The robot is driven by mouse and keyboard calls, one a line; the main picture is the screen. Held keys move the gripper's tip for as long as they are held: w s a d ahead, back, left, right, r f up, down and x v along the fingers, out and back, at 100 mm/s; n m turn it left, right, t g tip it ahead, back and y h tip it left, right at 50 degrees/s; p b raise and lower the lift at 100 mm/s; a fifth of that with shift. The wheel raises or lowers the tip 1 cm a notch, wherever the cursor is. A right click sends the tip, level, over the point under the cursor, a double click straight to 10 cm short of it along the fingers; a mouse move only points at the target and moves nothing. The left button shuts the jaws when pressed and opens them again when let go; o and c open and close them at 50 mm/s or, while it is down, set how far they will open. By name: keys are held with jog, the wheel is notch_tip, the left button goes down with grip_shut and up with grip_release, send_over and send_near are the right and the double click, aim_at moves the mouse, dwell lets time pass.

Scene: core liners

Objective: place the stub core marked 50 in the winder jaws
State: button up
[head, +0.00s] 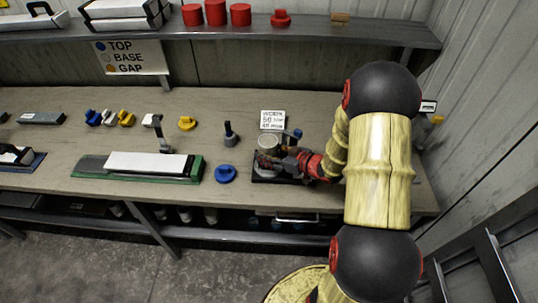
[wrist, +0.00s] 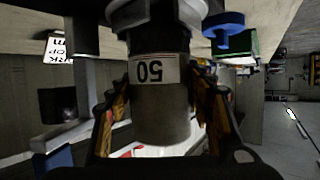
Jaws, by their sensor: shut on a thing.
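The stub core (wrist: 160,115) is a dark grey cylinder with a white band marked 50, upside down in the wrist view. My gripper (wrist: 160,118) is shut on it, with one finger on each side. In the head view my gripper (head: 275,160) is low over the right end of the bench. A grey metal fitting (wrist: 155,14), seemingly part of the winder, lines up with one end of the core in the wrist view. I cannot tell whether they touch. The winder's dark base (head: 262,179) shows under my gripper, which hides much of it.
A small printed card (head: 272,120) stands behind the winder. A blue knob-like piece (head: 225,174) and a dark upright post (head: 230,134) are to its left. A green-edged tray (head: 88,166) with a white slab lies further left. A shelf (head: 340,34) runs along the back wall.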

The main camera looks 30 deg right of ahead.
jog(key=shift+w+f, duration=0.1)
jog(key=shift+f, duration=0.05)
jog(key=shift+f, duration=0.15)
jog(key=o, duration=1)
jog(key=shift+f, duration=0.1)
jog(key=shift+o, duration=0.2)
jog(key=shift+r, duration=0.25)
jog(key=p+v, duration=0.2)
jog(key=v, duration=1)
jog(key=shift+f, duration=0.15)
